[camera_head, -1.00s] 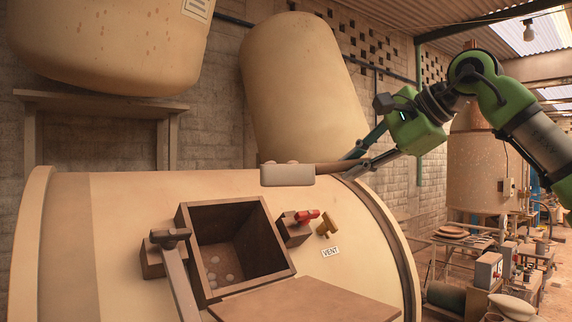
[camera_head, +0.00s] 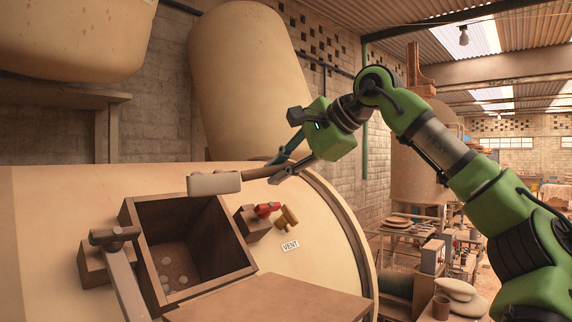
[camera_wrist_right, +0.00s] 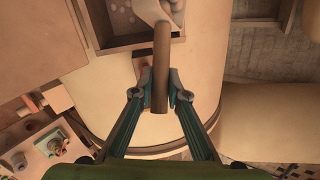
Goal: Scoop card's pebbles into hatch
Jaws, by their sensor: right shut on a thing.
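My right gripper (camera_head: 276,172) is shut on the wooden handle (camera_wrist_right: 161,70) of a scoop, which also shows in the right wrist view between the fingers. The pale scoop head (camera_head: 214,184) is held level above the far edge of the open hatch (camera_head: 238,255). Pale lumps seem to show in the scoop head in the right wrist view (camera_wrist_right: 160,10), but it is cut off at the top. Several pale pebbles (camera_head: 172,282) lie on the hatch floor. I cannot make out a card. My left gripper is not in view.
A hatch lid (camera_head: 275,300) lies open at the front. A lever clamp (camera_head: 115,240) stands left of the hatch. A red-handled fitting (camera_head: 266,209) and a yellow valve (camera_head: 287,217) beside the VENT label (camera_head: 290,246) stand right. A large tank (camera_head: 250,80) rises behind.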

